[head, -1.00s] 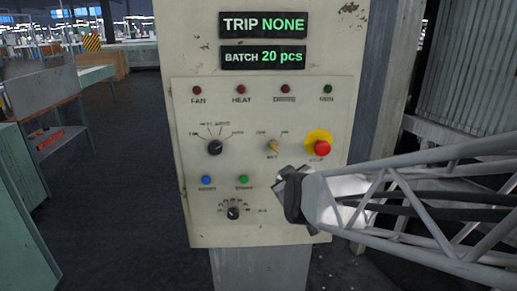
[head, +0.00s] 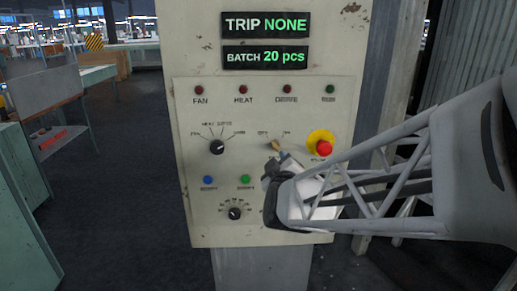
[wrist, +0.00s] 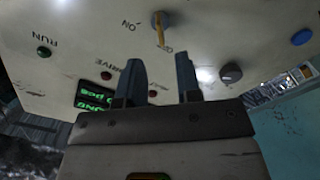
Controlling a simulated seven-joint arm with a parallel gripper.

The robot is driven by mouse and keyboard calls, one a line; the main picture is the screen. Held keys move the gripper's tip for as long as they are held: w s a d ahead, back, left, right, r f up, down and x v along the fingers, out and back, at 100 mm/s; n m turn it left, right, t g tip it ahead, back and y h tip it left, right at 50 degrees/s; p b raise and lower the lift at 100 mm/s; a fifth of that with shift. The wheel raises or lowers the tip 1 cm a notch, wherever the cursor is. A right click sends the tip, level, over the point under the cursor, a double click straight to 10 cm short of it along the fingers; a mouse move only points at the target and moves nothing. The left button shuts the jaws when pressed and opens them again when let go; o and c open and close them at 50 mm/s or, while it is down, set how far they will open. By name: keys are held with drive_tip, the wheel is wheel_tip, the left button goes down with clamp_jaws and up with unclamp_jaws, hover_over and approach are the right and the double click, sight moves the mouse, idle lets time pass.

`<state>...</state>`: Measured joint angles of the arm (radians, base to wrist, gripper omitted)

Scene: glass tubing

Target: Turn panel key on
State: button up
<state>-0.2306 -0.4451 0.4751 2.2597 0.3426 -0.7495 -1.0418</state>
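The panel key (head: 275,146) is a small brass-coloured key switch on the beige control panel, left of the red stop button. Its handle tilts toward the left-hand label, OFF. In the wrist view the key (wrist: 160,30) shows upside down, with its yellow handle pointing toward the partly readable OFF label and ON on the other side. My gripper (head: 281,156) is just below and in front of the key in the head view. In the wrist view my gripper (wrist: 158,66) has its two fingers apart, with nothing between them; the key is beyond the fingertips, roughly centred.
The red stop button (head: 323,148) on its yellow ring is close on the right. The heat selector knob (head: 217,147) is left, with blue (head: 208,180) and green (head: 245,180) buttons below. A lower dial (head: 235,213) is beside my wrist. The display reads TRIP NONE, BATCH 20 pcs.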

sight(276, 150)
drive_tip(key=shift+w, duration=0.2)
drive_tip(key=shift+w, duration=3.7)
clamp_jaws()
